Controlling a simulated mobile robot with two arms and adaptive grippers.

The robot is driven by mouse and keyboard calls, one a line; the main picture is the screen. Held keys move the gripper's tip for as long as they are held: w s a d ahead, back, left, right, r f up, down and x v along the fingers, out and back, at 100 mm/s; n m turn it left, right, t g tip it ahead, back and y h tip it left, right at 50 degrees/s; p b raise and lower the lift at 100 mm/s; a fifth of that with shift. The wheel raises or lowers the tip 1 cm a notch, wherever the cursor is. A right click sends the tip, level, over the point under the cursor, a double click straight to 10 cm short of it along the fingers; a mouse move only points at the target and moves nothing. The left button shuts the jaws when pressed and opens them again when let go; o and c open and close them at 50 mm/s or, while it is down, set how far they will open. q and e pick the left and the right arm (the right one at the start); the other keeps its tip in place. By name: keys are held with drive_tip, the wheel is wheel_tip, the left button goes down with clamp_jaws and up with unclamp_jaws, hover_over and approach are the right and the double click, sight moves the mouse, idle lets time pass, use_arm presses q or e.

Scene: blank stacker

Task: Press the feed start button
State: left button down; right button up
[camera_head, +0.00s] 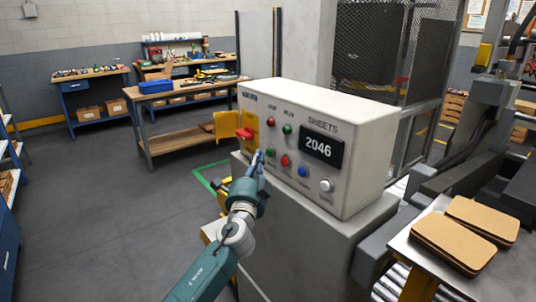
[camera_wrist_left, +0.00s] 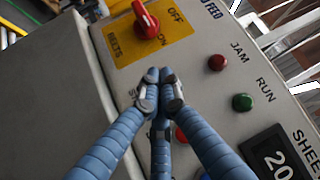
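A grey control panel (camera_head: 348,192) carries a lower row of buttons. The green button (camera_head: 270,152) at its left end is probably the feed start button; its label is not readable. My left gripper (camera_head: 259,155) is shut and empty, its fingertips just left of this button in the head view. Whether they touch the panel I cannot tell. In the wrist view, the shut fingertips (camera_wrist_left: 160,77) point at the panel below the yellow switch plate (camera_wrist_left: 122,48). They hide the green button there. A red button (camera_wrist_left: 181,136) shows partly beside the fingers. My right gripper is not in view.
A red rotary switch (camera_head: 244,133) stands out from the panel near the gripper. Blue (camera_head: 302,172) and white (camera_head: 326,186) controls sit farther right, below the display (camera_head: 321,146) reading 2046. Brown stacked sheets (camera_head: 454,241) lie at right. The floor at left is clear.

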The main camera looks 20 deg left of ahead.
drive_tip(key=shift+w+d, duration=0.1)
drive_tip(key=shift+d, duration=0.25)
use_arm(q)
drive_tip(key=shift+w+d, duration=0.15)
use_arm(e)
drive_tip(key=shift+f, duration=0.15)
use_arm(q)
drive_tip(key=shift+w+d+b, duration=0.1)
drive_tip(key=shift+w+b, duration=0.1)
drive_tip(key=shift+b, duration=0.1)
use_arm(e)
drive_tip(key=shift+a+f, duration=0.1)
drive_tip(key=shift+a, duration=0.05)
